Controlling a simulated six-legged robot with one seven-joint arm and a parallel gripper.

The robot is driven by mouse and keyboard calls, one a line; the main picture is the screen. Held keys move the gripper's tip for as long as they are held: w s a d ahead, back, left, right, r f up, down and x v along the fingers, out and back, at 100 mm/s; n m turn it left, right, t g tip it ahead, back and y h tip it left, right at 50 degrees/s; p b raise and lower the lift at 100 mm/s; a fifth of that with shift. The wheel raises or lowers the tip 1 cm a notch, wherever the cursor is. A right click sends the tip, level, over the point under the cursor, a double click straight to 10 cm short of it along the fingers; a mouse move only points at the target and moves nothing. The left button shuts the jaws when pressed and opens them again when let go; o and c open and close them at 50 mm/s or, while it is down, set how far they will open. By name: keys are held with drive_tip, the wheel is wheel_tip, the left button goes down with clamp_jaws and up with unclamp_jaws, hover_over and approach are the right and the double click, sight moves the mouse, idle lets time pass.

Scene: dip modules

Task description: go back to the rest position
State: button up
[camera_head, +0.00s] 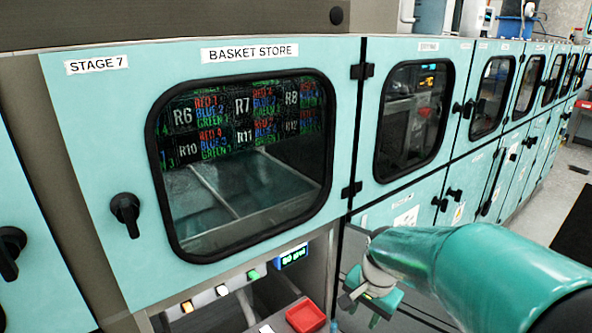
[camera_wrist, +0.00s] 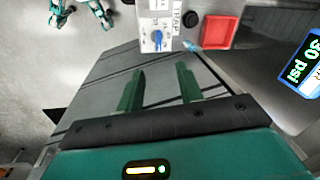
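My gripper (camera_head: 372,300) is at the lower right of the head view, at the end of my teal arm, in front of the cabinet fronts. In the wrist view my gripper (camera_wrist: 160,84) shows two green fingers spread apart. Nothing is between them, so it is open and empty. Part of the gripper is hidden by the arm in the head view.
A teal cabinet (camera_head: 90,110) labelled Basket Store has a closed window and dark handles. Below it are a red tray (camera_head: 306,317), also in the wrist view (camera_wrist: 219,32), lit buttons and a pressure display (camera_head: 292,257). A blue knob (camera_wrist: 157,36) is beyond the fingers.

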drive_tip(key=s+r+n+t, duration=0.4)
drive_tip(key=s+r+n, duration=0.4)
drive_tip(key=s+r, duration=0.4)
drive_tip(key=s, duration=0.3)
drive_tip(key=shift+s+d+r+h, duration=0.15)
drive_tip(key=shift+r+h, duration=0.05)
drive_tip(key=shift+h, duration=0.2)
